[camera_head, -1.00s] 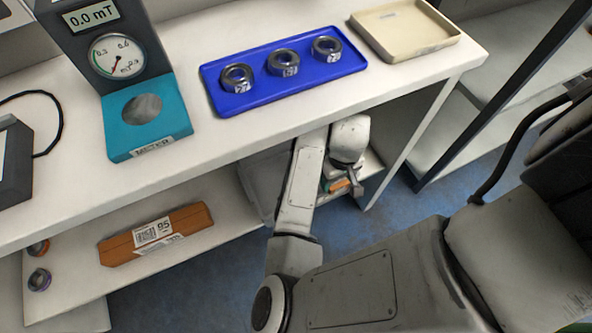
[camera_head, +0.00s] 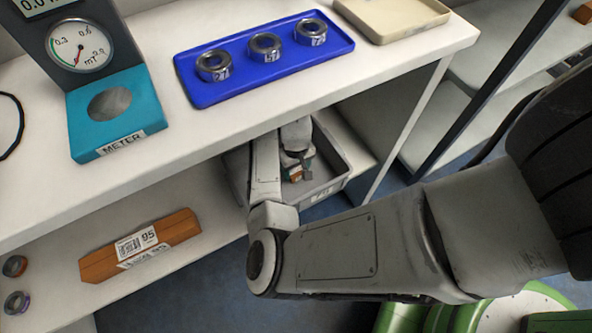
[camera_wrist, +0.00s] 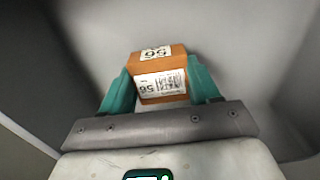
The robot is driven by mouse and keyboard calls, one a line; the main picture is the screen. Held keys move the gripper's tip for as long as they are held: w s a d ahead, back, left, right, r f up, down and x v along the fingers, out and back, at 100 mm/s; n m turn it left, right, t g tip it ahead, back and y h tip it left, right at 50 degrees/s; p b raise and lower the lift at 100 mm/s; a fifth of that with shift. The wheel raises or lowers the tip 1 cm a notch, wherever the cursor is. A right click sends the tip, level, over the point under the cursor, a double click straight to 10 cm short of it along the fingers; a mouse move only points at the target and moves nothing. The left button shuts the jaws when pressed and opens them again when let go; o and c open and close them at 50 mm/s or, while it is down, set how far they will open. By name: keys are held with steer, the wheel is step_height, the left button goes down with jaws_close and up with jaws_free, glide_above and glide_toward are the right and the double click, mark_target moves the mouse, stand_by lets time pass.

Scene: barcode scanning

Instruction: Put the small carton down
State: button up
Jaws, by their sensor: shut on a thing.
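The small carton (camera_wrist: 178,62) is orange-brown with white labels that read 56 upside down in the wrist view. My gripper (camera_wrist: 160,88), with teal fingers, is shut on it, one finger on each side. In the head view my gripper (camera_head: 297,174) is under the worktop, over a grey bin (camera_head: 338,186) on the lower shelf. Only a bit of the carton shows there. Grey surfaces surround the carton in the wrist view; I cannot tell whether it touches the bin.
A larger orange carton (camera_head: 177,236) labelled 95 lies on the lower shelf (camera_head: 215,255) at left, near two small rings. On the worktop (camera_head: 255,125) are a teal meter (camera_head: 108,103), a blue tray (camera_head: 208,97) with three metal rings, and a beige tray (camera_head: 400,22). The worktop edge overhangs my arm.

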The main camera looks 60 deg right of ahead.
mark_target(296, 169)
steer(key=shift+f, duration=0.4)
steer(key=shift+f, duration=0.15)
steer(key=o, duration=1.2)
steer(key=shift+c, duration=0.2)
step_height(296, 169, up, 12)
steer(key=p, duration=0.3)
steer(key=shift+p, duration=0.3)
